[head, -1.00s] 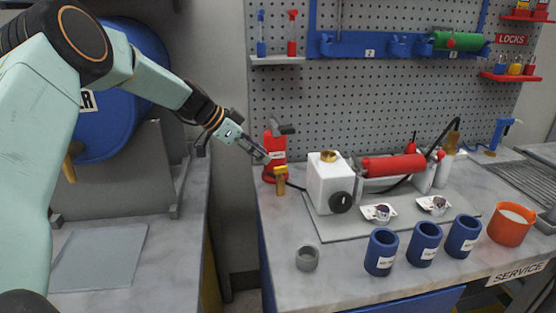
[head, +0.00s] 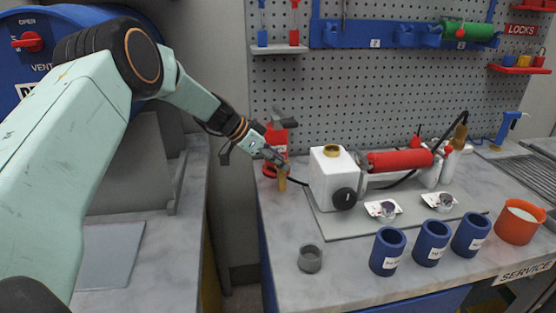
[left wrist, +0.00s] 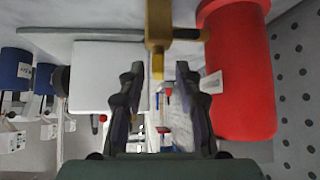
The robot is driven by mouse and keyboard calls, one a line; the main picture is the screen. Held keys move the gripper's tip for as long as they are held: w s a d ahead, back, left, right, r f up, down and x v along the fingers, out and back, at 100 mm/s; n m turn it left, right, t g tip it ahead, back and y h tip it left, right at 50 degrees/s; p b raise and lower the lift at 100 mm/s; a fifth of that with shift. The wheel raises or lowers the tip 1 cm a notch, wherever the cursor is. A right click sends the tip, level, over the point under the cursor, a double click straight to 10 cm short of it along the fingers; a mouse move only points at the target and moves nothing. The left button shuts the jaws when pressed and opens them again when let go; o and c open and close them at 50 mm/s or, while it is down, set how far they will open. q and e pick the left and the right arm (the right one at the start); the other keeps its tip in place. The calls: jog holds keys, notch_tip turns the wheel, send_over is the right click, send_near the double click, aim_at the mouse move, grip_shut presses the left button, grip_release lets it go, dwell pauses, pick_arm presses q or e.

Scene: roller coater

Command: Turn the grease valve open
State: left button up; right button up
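A small brass-yellow fitting (head: 283,180), which looks like the grease valve, stands at the left end of the bench beside a red container (head: 279,136). In the left wrist view the fitting (left wrist: 159,25) has a T shape, with a short arm towards the red container (left wrist: 240,75). My left gripper (head: 281,162) is right at its top and hides part of it in the head view. In the left wrist view my left gripper (left wrist: 158,75) is open. My right gripper is out of view.
A white box (head: 326,181) with a black knob (head: 344,199) stands right of the fitting; a black cable runs between them. A grey ring (head: 310,259) and several blue cups (head: 388,251) are nearer the front. A pegboard (head: 380,95) rises behind.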

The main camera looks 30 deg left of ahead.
pick_arm(q)
jog(key=shift+d+r, duration=0.15)
jog(key=shift+d, duration=0.05)
jog(key=shift+s+r, duration=0.15)
jog(key=shift+s, duration=0.15)
jog(key=shift+a+f, duration=0.2)
jog(key=shift+a, duration=0.1)
jog(key=c, duration=0.3)
jog(key=shift+w+f, duration=0.1)
jog(key=shift+w, duration=0.15)
jog(key=shift+c, duration=0.8)
jog(key=shift+d+r, duration=0.2)
grip_shut()
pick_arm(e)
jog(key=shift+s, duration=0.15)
pick_arm(q)
jog(key=shift+a+f, duration=0.1)
